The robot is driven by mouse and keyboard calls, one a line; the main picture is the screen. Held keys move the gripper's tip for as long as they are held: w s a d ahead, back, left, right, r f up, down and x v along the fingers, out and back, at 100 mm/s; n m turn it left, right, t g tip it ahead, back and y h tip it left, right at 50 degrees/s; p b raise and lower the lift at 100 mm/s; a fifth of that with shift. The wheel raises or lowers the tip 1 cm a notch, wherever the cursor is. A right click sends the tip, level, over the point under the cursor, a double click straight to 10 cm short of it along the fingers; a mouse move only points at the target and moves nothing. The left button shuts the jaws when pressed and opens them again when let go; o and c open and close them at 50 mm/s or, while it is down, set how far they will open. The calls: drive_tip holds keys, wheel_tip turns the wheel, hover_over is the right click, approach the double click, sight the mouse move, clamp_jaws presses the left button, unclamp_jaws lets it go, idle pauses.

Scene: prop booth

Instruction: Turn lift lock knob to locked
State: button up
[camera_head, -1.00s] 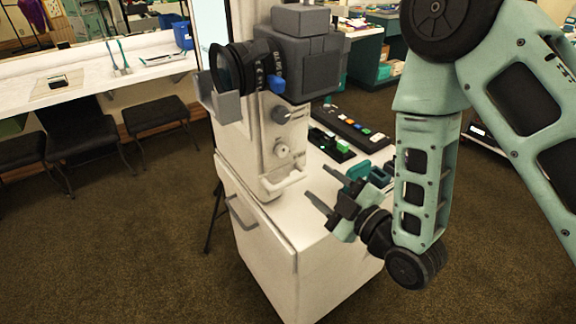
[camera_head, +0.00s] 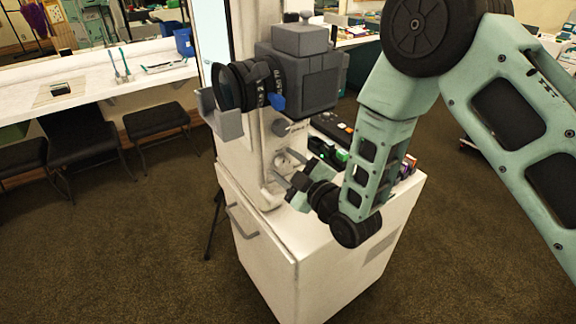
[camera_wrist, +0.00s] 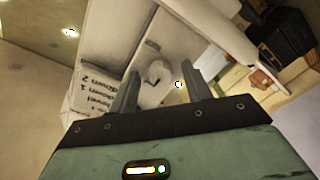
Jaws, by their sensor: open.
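A pale camera pedestal (camera_head: 243,150) stands on a white cabinet and carries a large grey camera (camera_head: 298,75). Its front has a grey upper knob (camera_head: 281,127) and a pale round lower knob (camera_head: 282,160), now partly hidden by my gripper. I cannot read which is labelled lift lock. My gripper (camera_head: 287,167) is open, its two fingers pointing at the lower knob. In the wrist view a pale round knob (camera_wrist: 157,76) with a small dark mark shows between the fingertips (camera_wrist: 160,77); contact cannot be made out.
A counter and dark stools (camera_head: 155,117) stand at the left.

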drive_tip(key=c, duration=1)
drive_tip(key=shift+f+m+b, duration=0.1)
drive_tip(key=shift+m+b, duration=0.2)
drive_tip(key=shift+b, duration=0.1)
drive_tip(key=m+b, duration=0.2)
drive_tip(key=b, duration=0.1)
drive_tip(key=shift+f+m, duration=0.2)
drive_tip(key=shift+m, duration=0.2)
drive_tip(key=m+b, duration=0.5)
drive_tip(key=shift+m, duration=0.3)
drive_tip(key=m+b, duration=0.3)
drive_tip(key=m, duration=0.1)
drive_tip(key=shift+m+t, duration=0.3)
drive_tip(key=m+b, duration=0.1)
drive_tip(key=m, duration=0.3)
drive_tip(key=shift+s+r+m+h+b, duration=0.1)
drive_tip(key=shift+r+m+h+b, duration=0.05)
drive_tip(key=shift+m+h+b, duration=0.2)
drive_tip(key=shift+m, duration=0.25)
